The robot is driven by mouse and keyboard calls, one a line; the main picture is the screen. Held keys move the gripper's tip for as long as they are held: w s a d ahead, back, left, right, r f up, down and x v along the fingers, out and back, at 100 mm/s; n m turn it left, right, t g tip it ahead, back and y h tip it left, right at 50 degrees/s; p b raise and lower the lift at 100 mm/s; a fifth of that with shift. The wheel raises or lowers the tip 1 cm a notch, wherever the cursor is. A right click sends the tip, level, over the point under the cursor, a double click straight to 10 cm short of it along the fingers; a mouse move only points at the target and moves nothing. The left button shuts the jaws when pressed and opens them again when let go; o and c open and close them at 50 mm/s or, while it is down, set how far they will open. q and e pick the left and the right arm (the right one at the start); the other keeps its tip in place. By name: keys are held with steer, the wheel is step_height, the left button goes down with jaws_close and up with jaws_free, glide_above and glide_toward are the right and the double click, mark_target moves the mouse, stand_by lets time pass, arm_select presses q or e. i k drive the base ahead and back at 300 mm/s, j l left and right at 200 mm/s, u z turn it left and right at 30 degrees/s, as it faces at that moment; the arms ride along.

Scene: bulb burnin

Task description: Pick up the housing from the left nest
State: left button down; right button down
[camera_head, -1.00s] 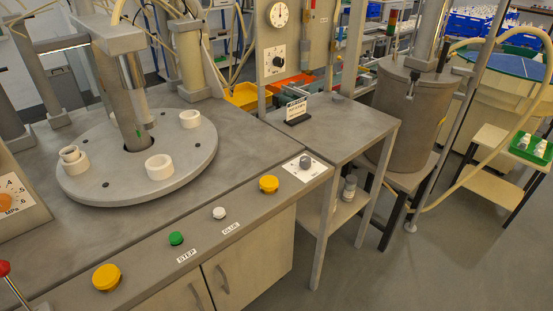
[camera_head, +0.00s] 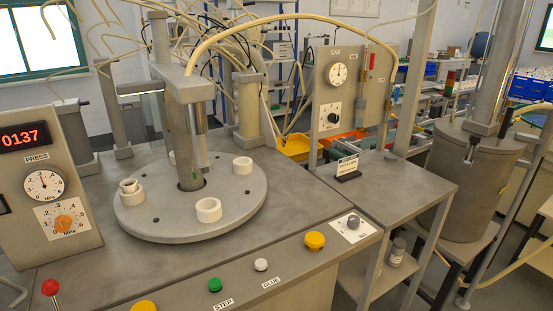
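A round grey turntable (camera_head: 160,232) stands on the bench in the head view and carries several white ring-shaped nests. The left nest (camera_head: 127,198) has a smaller pale ring-like piece (camera_head: 128,185) sitting in or on it, slightly off level; this may be the housing. The front nest (camera_head: 208,209) and the back right nest (camera_head: 242,166) show open tops and look empty. A grey press column (camera_head: 185,140) rises at the middle of the turntable. Neither of my grippers is in view.
A panel (camera_head: 45,185) with display and gauges stands left, a red-knobbed lever (camera_head: 50,288) in front. The bench's front edge holds a green button (camera_head: 214,285), a white button (camera_head: 261,264) and a yellow button (camera_head: 314,241). A side table (camera_head: 400,190) adjoins right.

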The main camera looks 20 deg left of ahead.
mark_target(129, 185)
steer(key=u, duration=1.55)
steer(key=l+z, duration=0.35)
steer(key=k+l+z, duration=0.1)
steer(key=z, duration=0.25)
